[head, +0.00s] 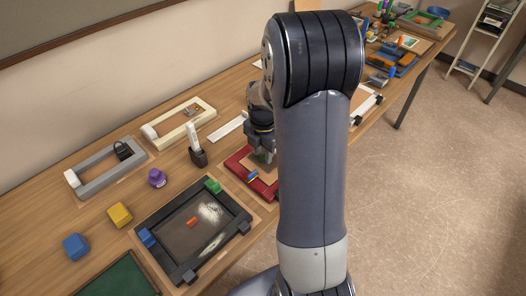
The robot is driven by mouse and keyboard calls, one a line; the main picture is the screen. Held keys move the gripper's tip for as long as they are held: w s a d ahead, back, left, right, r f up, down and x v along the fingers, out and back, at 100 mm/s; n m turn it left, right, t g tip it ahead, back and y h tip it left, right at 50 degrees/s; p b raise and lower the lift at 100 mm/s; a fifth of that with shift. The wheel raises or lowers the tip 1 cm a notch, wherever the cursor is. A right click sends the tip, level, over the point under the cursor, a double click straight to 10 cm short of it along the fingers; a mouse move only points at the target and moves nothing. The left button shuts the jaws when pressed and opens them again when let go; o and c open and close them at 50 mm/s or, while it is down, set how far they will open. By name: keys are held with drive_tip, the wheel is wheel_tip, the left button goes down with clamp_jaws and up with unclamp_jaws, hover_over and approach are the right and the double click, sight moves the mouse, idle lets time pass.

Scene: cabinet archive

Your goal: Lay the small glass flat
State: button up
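My gripper (262,157) points down over the red frame (236,160), partly hidden behind my own arm. Its fingertips are too small and dark to tell whether they are open or shut. I cannot clearly make out the small glass; it may be in or near the gripper, or hidden by my arm. The red frame lies on the table, with a small blue and yellow piece (252,176) by its near side. Its right part is hidden by my arm.
A black frame (163,253) with pale glare patches inside lies in front. Blue (76,246) and yellow blocks (120,215), a purple piece (157,178) and a dark holder (198,157) stand left. Grey (96,184) and cream frames (168,140) lie behind. Bare wood separates them.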

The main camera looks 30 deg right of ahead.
drive_tip(key=shift+r, duration=0.1)
drive_tip(key=shift+c, duration=0.4)
drive_tip(key=shift+r+p, duration=2.6)
drive_tip(key=shift+r, duration=0.85)
drive_tip(key=shift+r, duration=0.1)
wheel_tip(320, 180, up, 11)
drive_tip(key=b, duration=0.1)
drive_tip(key=shift+f+b, duration=0.2)
drive_tip(key=shift+b, duration=0.1)
wheel_tip(320, 180, down, 14)
drive_tip(key=shift+r, duration=0.25)
